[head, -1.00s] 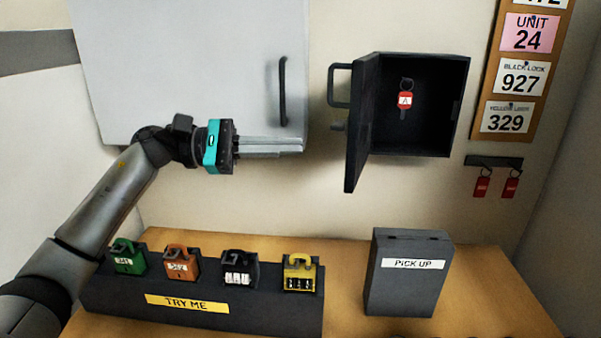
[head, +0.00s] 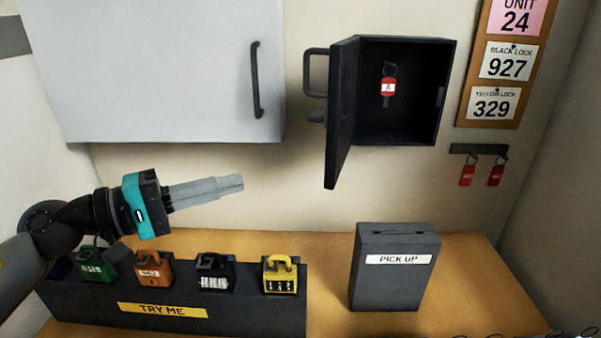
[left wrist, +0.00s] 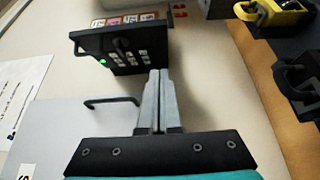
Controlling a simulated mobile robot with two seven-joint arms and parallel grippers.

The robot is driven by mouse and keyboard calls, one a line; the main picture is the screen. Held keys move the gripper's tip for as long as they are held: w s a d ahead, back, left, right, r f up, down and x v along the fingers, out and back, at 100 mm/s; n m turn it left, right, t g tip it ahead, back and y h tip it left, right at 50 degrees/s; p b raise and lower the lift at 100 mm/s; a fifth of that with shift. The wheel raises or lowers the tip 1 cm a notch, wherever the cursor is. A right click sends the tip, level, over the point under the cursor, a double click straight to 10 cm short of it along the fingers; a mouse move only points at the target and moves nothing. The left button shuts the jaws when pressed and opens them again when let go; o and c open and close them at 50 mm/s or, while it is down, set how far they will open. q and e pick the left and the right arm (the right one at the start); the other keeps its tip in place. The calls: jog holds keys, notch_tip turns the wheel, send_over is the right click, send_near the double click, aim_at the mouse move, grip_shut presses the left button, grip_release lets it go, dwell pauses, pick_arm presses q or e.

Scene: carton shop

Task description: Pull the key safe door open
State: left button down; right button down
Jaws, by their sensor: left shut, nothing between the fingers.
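The key safe (head: 403,92) is a dark box on the wall in the head view. Its door (head: 342,115) stands swung open to the left, with a handle (head: 314,73) on its outer side. A key with a red tag (head: 388,88) marked A hangs inside. The safe door's front with keypad buttons and a green light shows in the left wrist view (left wrist: 125,52). My left gripper (head: 241,183) is shut and empty, left of and below the door, apart from it. My right gripper is not in view.
A grey wall cabinet (head: 160,70) with a black handle is left of the safe. Below are the TRY ME stand (head: 240,310) with several padlocks and a PICK UP box (head: 394,285). Red-tagged keys (head: 467,175) hang on the right. The wall below the safe is clear.

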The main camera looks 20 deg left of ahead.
pick_arm(q)
jog(key=s+d+p+x, duration=0.2)
jog(key=p+x, duration=0.4)
jog(key=x, duration=0.5)
dwell(0.4)
jog(key=shift+w+f, duration=0.1)
jog(key=shift+d+p, duration=0.1)
jog(key=shift+p, duration=0.25)
